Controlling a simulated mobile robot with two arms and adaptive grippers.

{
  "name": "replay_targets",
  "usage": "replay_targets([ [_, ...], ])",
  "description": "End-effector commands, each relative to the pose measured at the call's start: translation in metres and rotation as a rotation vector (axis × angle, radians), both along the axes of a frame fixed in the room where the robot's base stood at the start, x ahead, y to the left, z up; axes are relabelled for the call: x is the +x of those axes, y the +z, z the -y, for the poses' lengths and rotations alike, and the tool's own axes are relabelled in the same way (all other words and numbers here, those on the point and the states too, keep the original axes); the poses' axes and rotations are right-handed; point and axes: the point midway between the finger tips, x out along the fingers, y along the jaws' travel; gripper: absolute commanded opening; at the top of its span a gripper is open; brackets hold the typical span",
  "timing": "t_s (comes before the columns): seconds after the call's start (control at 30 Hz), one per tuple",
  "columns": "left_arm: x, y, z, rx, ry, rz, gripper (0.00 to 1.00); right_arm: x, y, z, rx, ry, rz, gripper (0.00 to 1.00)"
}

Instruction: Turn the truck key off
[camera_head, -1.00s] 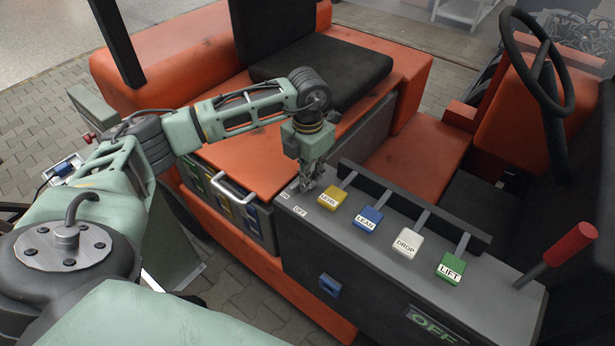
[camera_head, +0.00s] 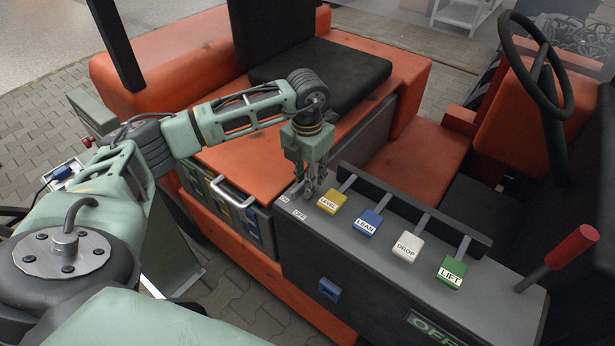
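My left gripper (camera_head: 307,190) points down at the left end of the truck's dark control panel (camera_head: 395,290). It is beside the small ON label (camera_head: 285,198) and OFF label (camera_head: 300,215), and just left of the yellow LEVEL lever (camera_head: 332,201). I cannot make out the key; the fingers cover the spot by the labels. Whether the fingers are open or shut on something is too small to tell. A green display on the panel's front (camera_head: 432,325) reads OFF, partly cut by the frame edge. My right gripper is not in view.
Blue LEAN (camera_head: 367,222), white DROP (camera_head: 407,246) and green LIFT (camera_head: 452,272) levers line the panel to the right. A red-handled lever (camera_head: 572,246) and the steering wheel (camera_head: 540,65) stand further right. A black seat (camera_head: 320,68) is behind my arm.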

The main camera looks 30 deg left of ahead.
Motion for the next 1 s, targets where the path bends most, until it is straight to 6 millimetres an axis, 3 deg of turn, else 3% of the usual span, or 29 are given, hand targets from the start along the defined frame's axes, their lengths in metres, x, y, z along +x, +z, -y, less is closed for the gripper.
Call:
replay_targets([
  [0.37, -0.001, 0.004, 0.001, -0.001, -0.003, -0.002, 0.28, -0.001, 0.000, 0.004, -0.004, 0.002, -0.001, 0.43],
  [0.8, 0.000, 0.089, 0.000, 0.000, -0.002, 0.000, 0.28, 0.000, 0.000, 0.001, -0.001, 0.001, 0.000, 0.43],
  [1.0, 0.000, 0.114, 0.000, -0.001, -0.002, -0.001, 0.28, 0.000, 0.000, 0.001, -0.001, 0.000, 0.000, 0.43],
])
